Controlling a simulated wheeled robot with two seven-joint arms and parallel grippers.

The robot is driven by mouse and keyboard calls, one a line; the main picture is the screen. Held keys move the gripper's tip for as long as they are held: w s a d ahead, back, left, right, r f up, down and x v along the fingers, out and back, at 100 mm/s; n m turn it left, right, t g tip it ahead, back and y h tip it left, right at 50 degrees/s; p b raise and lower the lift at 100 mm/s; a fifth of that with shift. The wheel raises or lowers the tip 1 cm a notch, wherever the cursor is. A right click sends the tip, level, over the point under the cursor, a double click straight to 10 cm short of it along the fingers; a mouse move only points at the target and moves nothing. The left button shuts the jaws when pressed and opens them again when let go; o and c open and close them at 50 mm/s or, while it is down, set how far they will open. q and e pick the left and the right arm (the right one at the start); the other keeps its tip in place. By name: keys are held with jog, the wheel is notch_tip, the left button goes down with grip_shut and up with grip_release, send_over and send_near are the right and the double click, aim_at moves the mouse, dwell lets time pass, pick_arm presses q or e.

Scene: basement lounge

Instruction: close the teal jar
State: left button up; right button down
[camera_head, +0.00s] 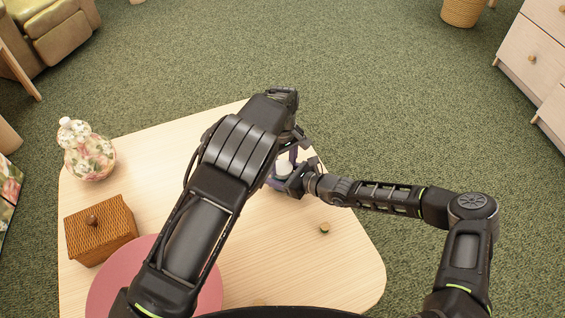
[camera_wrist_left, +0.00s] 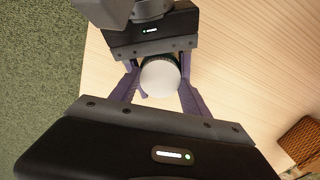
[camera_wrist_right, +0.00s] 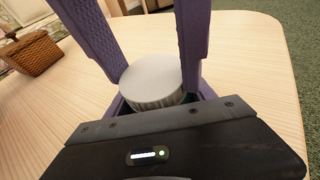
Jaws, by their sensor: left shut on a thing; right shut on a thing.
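A white, ribbed, round lid (camera_wrist_right: 152,80) is at the mouth of the jar, over the table. It also shows from above in the left wrist view (camera_wrist_left: 160,77) and partly in the head view (camera_head: 284,169). The jar is mostly hidden; only a dark teal sliver (camera_wrist_right: 190,97) shows under the lid. My left gripper (camera_wrist_left: 159,82) reaches down from above, its purple fingers shut on the lid from both sides. My right gripper (camera_wrist_right: 160,99) comes in from the right, lower down, shut around the jar body. I cannot tell whether the lid is fully seated.
The pale wooden table (camera_head: 130,160) carries a floral lidded jar (camera_head: 90,158), a woven box (camera_head: 100,229) with a knob, a pink round mat (camera_head: 110,290) and a small round knob-like piece (camera_head: 324,228). The table's right front area is mostly clear.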

pick_arm(q)
jog(key=shift+c, duration=0.7)
jog(key=m, duration=0.3)
jog(key=o, duration=1.5)
jog(key=shift+o, duration=0.2)
jog(key=shift+d, duration=0.1)
jog(key=shift+r, duration=2.3)
jog(key=shift+c, duration=0.5)
